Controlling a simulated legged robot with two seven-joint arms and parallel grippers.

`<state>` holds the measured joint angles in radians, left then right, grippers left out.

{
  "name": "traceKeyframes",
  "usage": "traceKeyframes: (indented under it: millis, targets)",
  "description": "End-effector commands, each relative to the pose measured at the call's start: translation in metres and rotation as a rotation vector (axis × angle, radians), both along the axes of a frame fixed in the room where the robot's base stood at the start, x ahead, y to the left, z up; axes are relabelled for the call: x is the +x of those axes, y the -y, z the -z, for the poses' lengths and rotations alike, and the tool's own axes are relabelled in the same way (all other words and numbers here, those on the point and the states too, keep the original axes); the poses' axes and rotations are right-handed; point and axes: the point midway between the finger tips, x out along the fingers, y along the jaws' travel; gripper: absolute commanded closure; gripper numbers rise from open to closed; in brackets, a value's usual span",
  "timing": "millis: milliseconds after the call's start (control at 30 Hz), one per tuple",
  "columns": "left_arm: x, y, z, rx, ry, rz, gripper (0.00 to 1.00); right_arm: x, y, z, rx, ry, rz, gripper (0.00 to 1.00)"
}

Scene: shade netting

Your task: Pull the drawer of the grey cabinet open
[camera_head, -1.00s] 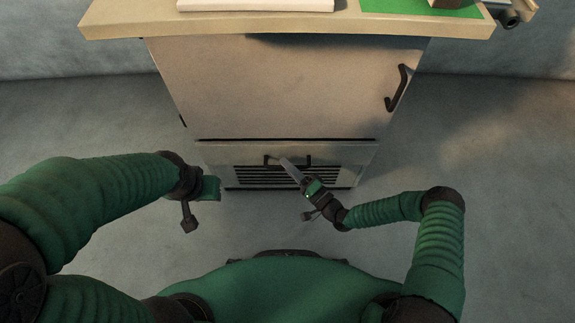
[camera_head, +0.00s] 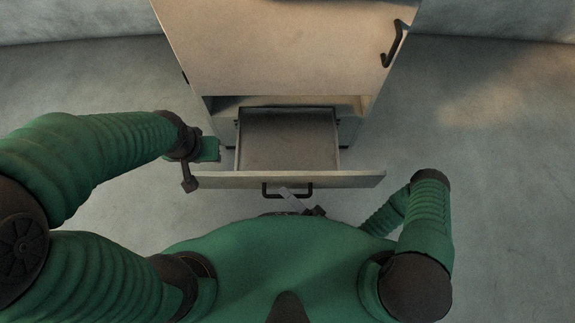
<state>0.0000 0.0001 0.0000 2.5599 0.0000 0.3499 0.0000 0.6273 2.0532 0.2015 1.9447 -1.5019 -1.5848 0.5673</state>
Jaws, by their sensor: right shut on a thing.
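The grey cabinet (camera_head: 285,55) stands ahead of me, with its drawer (camera_head: 288,140) pulled well out below the main door. The drawer's inside shows bare and empty. A dark bar handle (camera_head: 266,189) sits on the middle of the drawer's front panel (camera_head: 350,180). My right gripper (camera_head: 287,193) is shut on this handle, close to my body; my torso hides part of that arm. My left gripper (camera_head: 200,165) hangs left of the drawer front, near its left end and away from the handle. Whether its fingers are open or shut is unclear.
A second dark handle (camera_head: 393,44) is on the cabinet door at the upper right. The floor (camera_head: 490,170) is clear on the right side. The drawer front lies close to my torso, leaving little room between them.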

Motion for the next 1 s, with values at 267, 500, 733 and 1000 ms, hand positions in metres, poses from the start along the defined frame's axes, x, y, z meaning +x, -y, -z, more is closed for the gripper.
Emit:
traceKeyframes:
  millis: [267,500,733,1000]
  targets:
    - [-0.0001,0.0000,-0.0005,0.000,0.000,0.000,0.64,-0.0152,0.0000,0.0043,-0.009,-0.006,-0.003,1.00]
    - [-0.0001,0.0000,-0.0004,0.000,0.000,0.000,0.64,-0.0151,0.0000,0.0048,-0.010,-0.006,-0.004,1.00]
    - [0.0000,0.0000,-0.0005,0.000,0.000,0.000,0.64,-0.0146,0.0000,0.0034,-0.007,-0.004,-0.003,0.66]
    - [0.0000,0.0000,-0.0028,0.000,0.000,0.000,0.64,-0.0133,-0.0005,-0.0004,-0.003,-0.001,-0.001,0.66]
